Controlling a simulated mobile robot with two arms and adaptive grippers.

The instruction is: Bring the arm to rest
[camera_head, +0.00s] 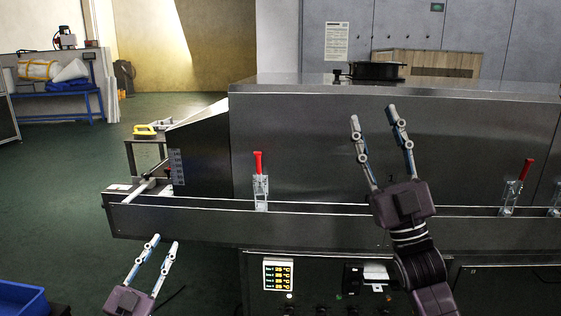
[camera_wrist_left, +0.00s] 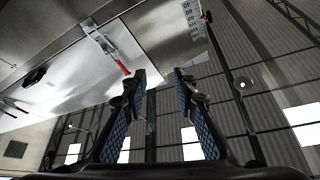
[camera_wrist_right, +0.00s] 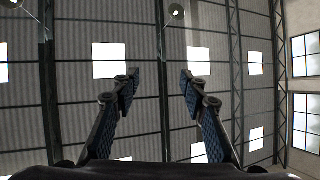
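My left gripper (camera_head: 160,245) is low at the left of the head view, in front of the dryer's long front rail (camera_head: 180,224). Its two fingers are apart with nothing between them, as the left wrist view (camera_wrist_left: 158,82) also shows. My right gripper (camera_head: 374,112) points upward in front of the steel dryer housing (camera_head: 300,140). Its fingers are apart and empty; the right wrist view (camera_wrist_right: 158,80) shows only roof and windows between and beyond them. My right forearm comes up from the bottom of the head view.
Toggle clamps with red handles stand along the rail, one left of centre (camera_head: 260,185) and one at the right (camera_head: 515,190). A temperature display (camera_head: 278,274) is below. A blue crate (camera_head: 22,299) is at the lower left. Green floor (camera_head: 50,190) lies open to the left.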

